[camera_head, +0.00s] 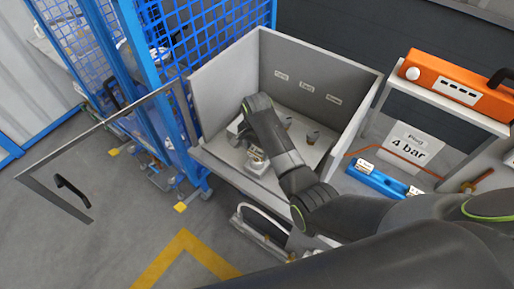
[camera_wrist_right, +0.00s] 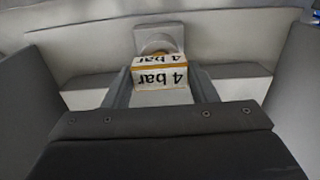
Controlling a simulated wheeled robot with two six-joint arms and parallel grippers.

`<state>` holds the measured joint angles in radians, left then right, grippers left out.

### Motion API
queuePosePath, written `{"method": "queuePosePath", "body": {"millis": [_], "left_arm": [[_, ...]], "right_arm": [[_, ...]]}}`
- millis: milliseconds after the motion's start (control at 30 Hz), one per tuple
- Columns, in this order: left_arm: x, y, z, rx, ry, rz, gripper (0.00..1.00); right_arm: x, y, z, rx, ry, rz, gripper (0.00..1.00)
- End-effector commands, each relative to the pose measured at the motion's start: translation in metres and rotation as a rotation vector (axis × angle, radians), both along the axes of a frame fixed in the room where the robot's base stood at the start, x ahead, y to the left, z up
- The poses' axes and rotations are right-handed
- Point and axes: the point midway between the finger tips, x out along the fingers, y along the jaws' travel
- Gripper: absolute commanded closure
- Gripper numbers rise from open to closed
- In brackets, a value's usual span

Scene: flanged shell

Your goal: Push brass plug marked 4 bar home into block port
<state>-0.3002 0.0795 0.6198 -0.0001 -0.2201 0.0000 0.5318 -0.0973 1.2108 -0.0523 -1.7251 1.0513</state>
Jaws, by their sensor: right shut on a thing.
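The brass plug marked 4 bar (camera_wrist_right: 160,72) is between the fingers of my right gripper (camera_wrist_right: 161,88), its white label upside down in the right wrist view. The gripper is shut on it. Just beyond the plug stands a grey block (camera_wrist_right: 176,31) with a round port (camera_wrist_right: 155,45). The plug's front end is hidden behind its label, so I cannot tell how deep it sits in the port. In the head view my right arm reaches into the open grey box and hides most of the gripper and plug. My left gripper is not in view.
The grey box (camera_head: 222,94) has high walls close around my right arm. Small fittings (camera_head: 312,137) stand on its floor. Its framed door (camera_head: 118,113) hangs open at the left. At the right are a blue rack (camera_head: 377,181), a 4 bar sign (camera_head: 408,146) and an orange unit (camera_head: 450,84).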

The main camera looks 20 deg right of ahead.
Motion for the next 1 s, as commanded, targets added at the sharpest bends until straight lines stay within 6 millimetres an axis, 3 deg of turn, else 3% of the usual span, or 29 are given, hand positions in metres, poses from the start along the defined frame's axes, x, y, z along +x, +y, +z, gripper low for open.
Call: {"method": "queuePosePath", "body": {"millis": [500,533,700,1000], "left_arm": [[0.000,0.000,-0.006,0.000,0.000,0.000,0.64],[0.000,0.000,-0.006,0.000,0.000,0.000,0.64],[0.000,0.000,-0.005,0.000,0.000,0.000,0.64],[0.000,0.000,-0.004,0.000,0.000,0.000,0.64]], "right_arm": [[0.000,0.000,-0.013,-0.001,0.001,0.000,0.73],[0.000,0.000,-0.013,0.000,0.000,0.000,0.47],[0.000,0.000,-0.013,0.000,0.000,0.000,0.24],[0.000,0.000,-0.012,0.000,0.000,0.000,0.22]]}}
